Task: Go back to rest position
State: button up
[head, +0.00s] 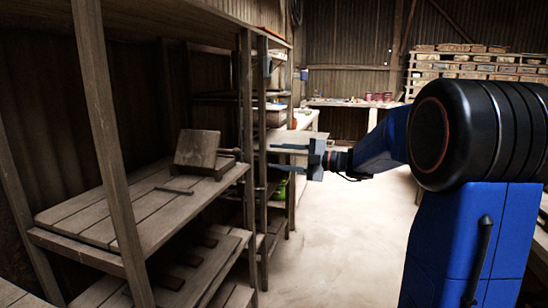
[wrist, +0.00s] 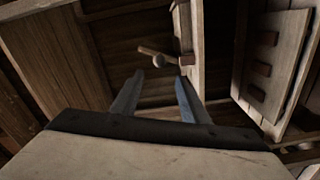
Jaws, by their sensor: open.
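The wooden tile press (head: 196,150) sits on the upper shelf at the left in the head view, its block tilted on a base board. A short handle (head: 229,152) sticks out at its right side. My gripper (head: 272,157) is at mid-picture, to the right of the press and apart from it, with its fingers pointing left. The fingers are spread, with nothing between them. In the wrist view my gripper (wrist: 158,82) also shows open, and a light rod with a round knob (wrist: 158,59) lies beyond the fingertips, not gripped.
A thin dark bar (head: 174,191) lies on the boards. Lower shelves hold several brown blocks (head: 168,281). The floor (head: 330,225) is clear. A pallet stack (head: 475,65) stands at the back right.

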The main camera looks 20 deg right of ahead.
dwell(0.3)
jog(key=s+a+f+n+g+h, duration=0.2)
jog(key=s+a+f+n, duration=0.2)
jog(key=s+n, duration=0.35)
jog(key=s+a+f+n+g+h, duration=0.2)
jog(key=s+a+f+n, duration=0.15)
jog(key=s+n, duration=0.4)
jog(key=s+a+f+n+g+h, duration=0.25)
jog(key=s+f+n, duration=0.25)
jog(key=s+n, duration=0.25)
jog(key=s+d+f+n+h, duration=0.4)
jog(key=s+n, duration=0.4)
jog(key=n, duration=0.4)
jog(key=s+d+f+n+h, duration=0.4)
jog(key=s+n, duration=0.5)
jog(key=n, duration=0.3)
jog(key=shift+s+d+f+t, duration=0.25)
jog(key=shift+d+f+t, duration=0.1)
jog(key=shift+d+f, duration=0.35)
